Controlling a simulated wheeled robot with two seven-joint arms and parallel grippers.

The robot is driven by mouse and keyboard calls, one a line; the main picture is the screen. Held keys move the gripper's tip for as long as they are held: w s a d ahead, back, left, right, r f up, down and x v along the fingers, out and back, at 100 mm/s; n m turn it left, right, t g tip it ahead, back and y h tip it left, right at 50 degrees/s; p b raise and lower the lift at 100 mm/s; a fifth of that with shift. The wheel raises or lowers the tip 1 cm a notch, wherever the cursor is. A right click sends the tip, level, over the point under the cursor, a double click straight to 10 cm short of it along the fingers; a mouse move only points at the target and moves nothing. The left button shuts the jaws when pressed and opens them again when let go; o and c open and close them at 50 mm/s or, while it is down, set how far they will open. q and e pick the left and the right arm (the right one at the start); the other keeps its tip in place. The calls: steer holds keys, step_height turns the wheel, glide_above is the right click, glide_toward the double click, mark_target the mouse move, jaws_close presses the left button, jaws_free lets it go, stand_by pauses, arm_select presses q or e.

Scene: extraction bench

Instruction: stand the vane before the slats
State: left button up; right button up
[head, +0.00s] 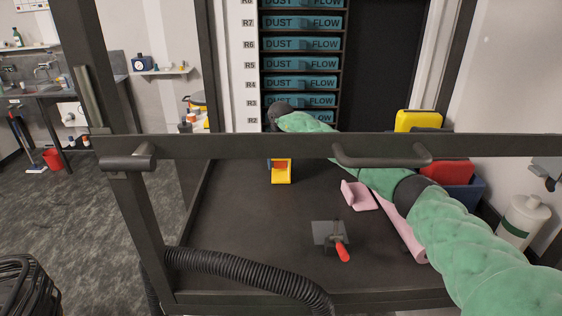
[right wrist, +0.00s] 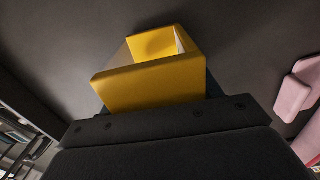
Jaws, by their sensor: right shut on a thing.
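The slats (head: 301,63) are a tall stack of teal strips marked "DUST FLOW" at the back, with row labels at their left. A small yellow, open, box-like piece, which I take to be the vane (head: 281,175), is at the bench surface before the slats; whether it touches the bench is unclear. In the right wrist view the vane (right wrist: 150,85) sits at the end of my gripper. My right gripper (head: 279,162) is shut on it, mostly hidden behind the frame's crossbar. My right arm, in a green sleeve, reaches in from the right. My left gripper does not show.
A crossbar (head: 250,146) with a handle spans the front. A pink piece (head: 358,196) lies right of the vane. A grey plate with a red handle (head: 342,252) lies nearer. Yellow (head: 418,120) and red boxes stand at right. A black hose (head: 240,269) crosses the front. The bench's left is clear.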

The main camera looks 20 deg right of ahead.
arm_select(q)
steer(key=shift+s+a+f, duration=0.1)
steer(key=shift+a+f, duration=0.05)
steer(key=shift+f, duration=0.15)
arm_select(e)
steer(key=shift+f, duration=0.3)
steer(key=o, duration=1.1)
steer(key=shift+c, duration=0.2)
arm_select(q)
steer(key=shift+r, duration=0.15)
